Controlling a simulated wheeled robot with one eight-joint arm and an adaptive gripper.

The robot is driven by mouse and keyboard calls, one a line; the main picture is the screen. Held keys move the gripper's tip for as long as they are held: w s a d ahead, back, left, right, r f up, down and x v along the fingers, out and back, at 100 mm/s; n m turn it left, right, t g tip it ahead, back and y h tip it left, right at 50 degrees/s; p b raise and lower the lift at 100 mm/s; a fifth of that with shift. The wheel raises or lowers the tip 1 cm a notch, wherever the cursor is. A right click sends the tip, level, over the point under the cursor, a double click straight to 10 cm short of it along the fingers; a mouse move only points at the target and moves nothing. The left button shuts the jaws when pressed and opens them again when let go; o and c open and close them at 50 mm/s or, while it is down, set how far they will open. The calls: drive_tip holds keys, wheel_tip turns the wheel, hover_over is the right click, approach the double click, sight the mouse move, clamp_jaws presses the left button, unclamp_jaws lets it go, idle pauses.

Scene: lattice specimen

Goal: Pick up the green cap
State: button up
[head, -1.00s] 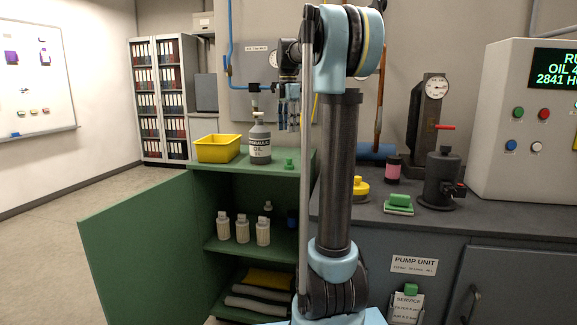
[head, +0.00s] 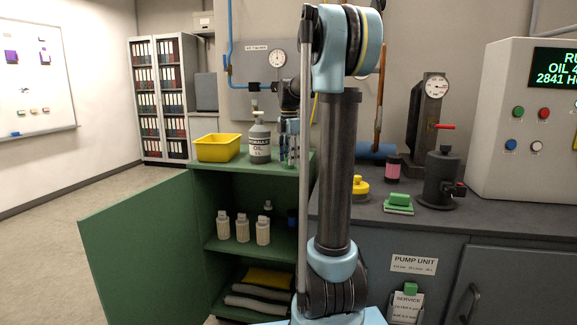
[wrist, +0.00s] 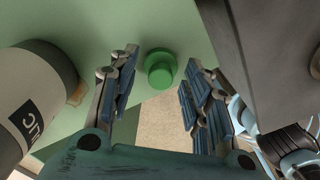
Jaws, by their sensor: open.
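The green cap (wrist: 160,68) stands on the green cabinet top (wrist: 95,20), near its edge, in the wrist view. It is round with a wider base or rim and a smaller raised top. My gripper (wrist: 156,76) is open, with one finger on each side of the cap in the picture. The cap appears just beyond the fingertips; I cannot tell the exact gap, and no contact shows. In the head view my gripper (head: 289,152) points down low over the cabinet top, and it hides most or all of the cap.
The grey-and-white hydraulic oil bottle (head: 260,143) stands close to the left of my gripper. A yellow bin (head: 218,148) is further left. The cabinet door (head: 145,248) hangs open. The dark bench with a pump and a green-topped block (head: 398,201) lies to the right.

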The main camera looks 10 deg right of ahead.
drive_tip(key=shift+f, duration=0.65)
drive_tip(key=c, duration=0.5)
drive_tip(key=shift+o, duration=0.2)
